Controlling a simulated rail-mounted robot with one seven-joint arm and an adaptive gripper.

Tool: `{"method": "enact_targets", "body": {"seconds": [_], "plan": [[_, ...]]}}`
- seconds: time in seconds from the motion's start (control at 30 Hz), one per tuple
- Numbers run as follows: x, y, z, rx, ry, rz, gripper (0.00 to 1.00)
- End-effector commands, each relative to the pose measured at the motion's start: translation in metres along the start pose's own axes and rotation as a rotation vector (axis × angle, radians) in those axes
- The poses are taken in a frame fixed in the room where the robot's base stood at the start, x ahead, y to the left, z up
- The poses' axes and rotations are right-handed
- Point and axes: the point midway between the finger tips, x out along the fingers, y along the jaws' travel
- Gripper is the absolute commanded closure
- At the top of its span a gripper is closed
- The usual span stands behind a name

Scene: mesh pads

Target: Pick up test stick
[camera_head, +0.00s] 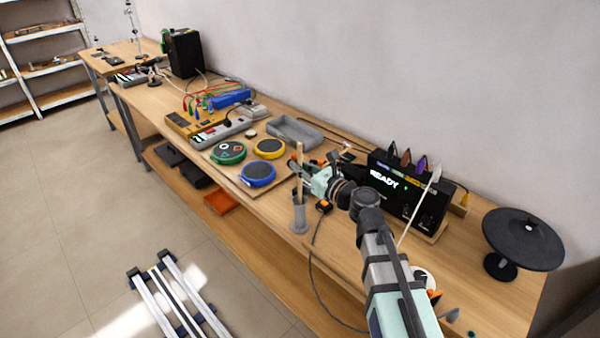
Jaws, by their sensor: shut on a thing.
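The test stick (299,151) is a light wooden rod standing upright at the front edge of the workbench. Its lower end is in or just above a grey cylindrical holder (300,217); I cannot tell how deep it sits. My gripper (297,168) comes from the right and is shut on the stick above the holder. The fingers hide part of the rod.
Three round pads, green (228,152), yellow (269,148) and blue (258,173), lie left of my gripper. A grey tray (294,132) sits behind. A black box reading READY (384,180) and a black round pad (522,238) stand to the right.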

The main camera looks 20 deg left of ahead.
Motion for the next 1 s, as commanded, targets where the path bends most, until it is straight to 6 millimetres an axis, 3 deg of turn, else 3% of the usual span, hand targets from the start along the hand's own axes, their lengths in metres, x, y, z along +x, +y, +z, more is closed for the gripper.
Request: {"method": "enact_targets", "body": {"seconds": [0.8,1.0], "plan": [[0.001,-0.001,0.14,-0.003,-0.002,0.0,1.0],[0.001,-0.001,0.166,-0.001,-0.001,0.0,1.0]]}}
